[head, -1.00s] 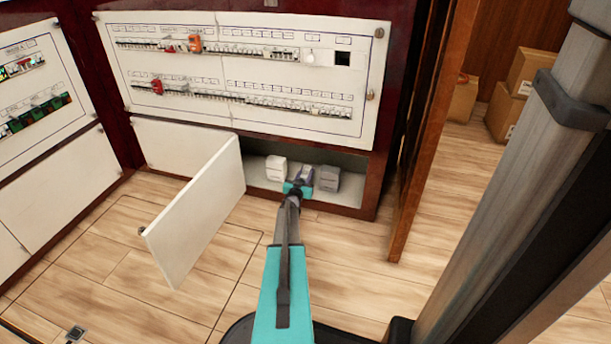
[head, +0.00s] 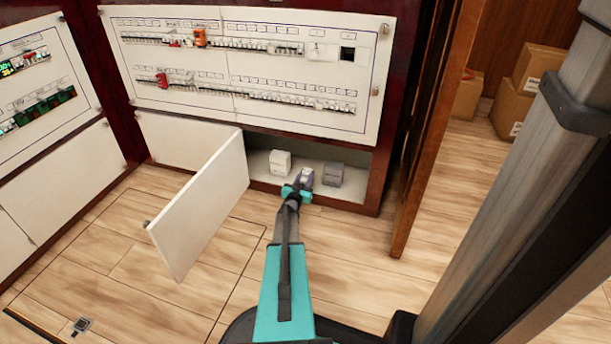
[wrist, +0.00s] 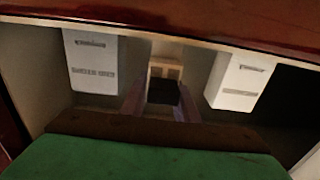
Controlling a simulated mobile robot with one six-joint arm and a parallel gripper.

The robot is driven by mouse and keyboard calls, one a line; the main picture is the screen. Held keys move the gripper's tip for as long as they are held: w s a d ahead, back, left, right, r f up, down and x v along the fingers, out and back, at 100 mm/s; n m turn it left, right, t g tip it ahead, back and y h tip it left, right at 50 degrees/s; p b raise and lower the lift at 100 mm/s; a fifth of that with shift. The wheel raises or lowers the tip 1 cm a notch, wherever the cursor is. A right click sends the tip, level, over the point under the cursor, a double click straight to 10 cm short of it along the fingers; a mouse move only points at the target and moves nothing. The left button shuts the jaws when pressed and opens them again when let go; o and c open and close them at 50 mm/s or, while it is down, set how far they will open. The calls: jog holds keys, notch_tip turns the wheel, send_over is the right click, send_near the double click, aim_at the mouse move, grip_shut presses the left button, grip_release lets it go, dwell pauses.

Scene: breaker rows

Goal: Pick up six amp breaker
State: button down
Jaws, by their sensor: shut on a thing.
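My gripper (head: 303,181) is at the front of the open lower compartment (head: 355,192) and is shut on a small greyish breaker (head: 306,174). In the wrist view the held breaker (wrist: 164,72) shows a pale top and a dark lower part between the two fingers. A white breaker block (head: 280,162) stands to its left and a grey one (head: 332,174) to its right, both on the compartment floor. The wrist view shows these as the left block (wrist: 92,60) and the right block (wrist: 240,80). Amp markings are too small to read.
The compartment's white door (head: 205,205) stands open to the left. Above is a white panel (head: 250,72) with two breaker rows, including orange and red ones. A wooden post (head: 430,130) stands right. Cartons (head: 530,85) are at the back right. The floor ahead is clear.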

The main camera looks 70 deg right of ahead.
jog(key=shift+w+a, duration=0.1)
jog(key=shift+a, duration=0.2)
jog(key=c, duration=1.3)
grip_release()
jog(key=shift+a+r+p, duration=0.1)
jog(key=shift+a+p, duration=0.3)
jog(key=shift+a, duration=0.4)
jog(key=a+p, duration=0.4)
jog(key=a, duration=0.8)
jog(key=shift+s, duration=0.45)
jog(key=shift+a, duration=0.1)
